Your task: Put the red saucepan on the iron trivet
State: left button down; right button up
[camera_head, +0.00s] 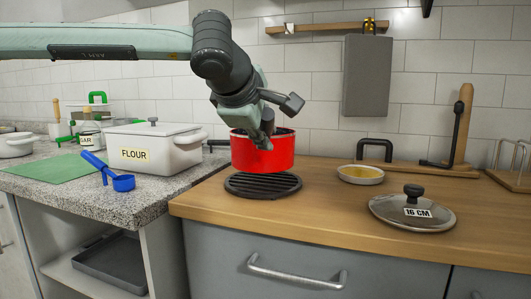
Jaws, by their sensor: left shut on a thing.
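The red saucepan (263,152) is upright in the head view, with its dark handle pointing left. My left gripper (268,122) is shut on the saucepan at its rim. The iron trivet (263,187) is a round, black slatted disc on the wooden counter. The saucepan is over the back part of the trivet, with its base seemingly a little above it; exact contact is hard to tell. The front of the trivet shows. My right gripper is not in view.
A white flour box (152,148) and a blue scoop (110,175) stand left on the stone counter (140,203). Right of the trivet are a small yellow-filled dish (360,174) and a glass lid (412,211). The wooden counter's front (300,222) is clear.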

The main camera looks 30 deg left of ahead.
pick_arm(q)
notch_tip(320, 180, down, 4)
jog(key=shift+r, duration=0.2)
jog(key=c, duration=1.3)
grip_release()
jog(key=shift+f, duration=0.1)
jog(key=shift+s, duration=0.1)
jog(key=v, duration=1.2)
